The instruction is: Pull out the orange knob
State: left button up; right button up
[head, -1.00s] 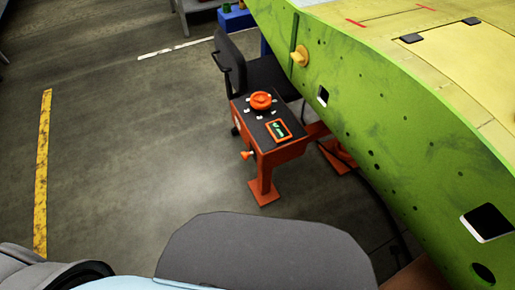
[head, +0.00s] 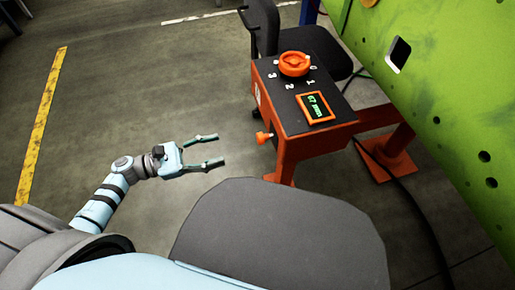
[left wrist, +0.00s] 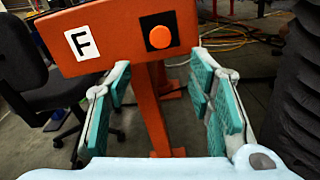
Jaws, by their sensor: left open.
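The orange knob (head: 264,138) sticks out from the left side of an orange control box (head: 290,150) in the head view. In the left wrist view the knob (left wrist: 160,37) shows end-on as a round orange disc on a black square. My left gripper (head: 212,150) is open and empty, to the left of the knob and apart from it, with its fingers pointing toward the box. In the left wrist view the knob is above the gap between the two teal-padded fingers (left wrist: 165,105). My right gripper is not in view.
A green wing panel (head: 450,100) is at the right. A black cable (head: 425,215) lies on the floor. Floor left of the box is clear.

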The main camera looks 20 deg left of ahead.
aim_at(260, 139)
pick_arm(q)
jog(key=b+x, duration=0.1)
jog(key=x, duration=1.2)
jog(key=shift+d+r+b, duration=0.15)
jog(key=shift+b, duration=0.2)
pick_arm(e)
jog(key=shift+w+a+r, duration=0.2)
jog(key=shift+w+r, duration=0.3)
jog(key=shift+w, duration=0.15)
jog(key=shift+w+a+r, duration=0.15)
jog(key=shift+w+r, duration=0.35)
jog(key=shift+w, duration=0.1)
pick_arm(q)
jog(key=shift+c, duration=0.4)
grip_shut()
